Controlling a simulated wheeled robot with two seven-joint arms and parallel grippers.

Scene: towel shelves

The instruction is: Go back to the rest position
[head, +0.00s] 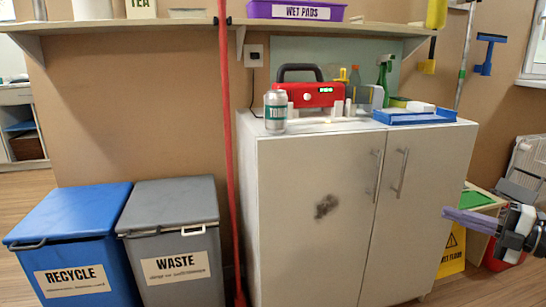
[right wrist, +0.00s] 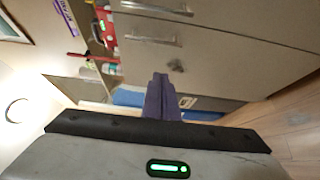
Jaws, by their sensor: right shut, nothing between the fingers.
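My right gripper (head: 462,216) shows at the right edge of the head view, in front of the right side of the white cabinet (head: 310,250). Its purple fingers are together with nothing between them. In the right wrist view the shut fingers (right wrist: 160,95) point toward the cabinet, which appears turned on its side. My left gripper is in neither view.
A blue recycle bin (head: 70,235) and a grey waste bin (head: 172,230) stand left of the cabinet. A red pole (head: 226,150) leans beside it. A can (head: 275,112), red device (head: 312,95) and blue tray (head: 412,117) stand on top. A shelf (head: 130,25) runs above.

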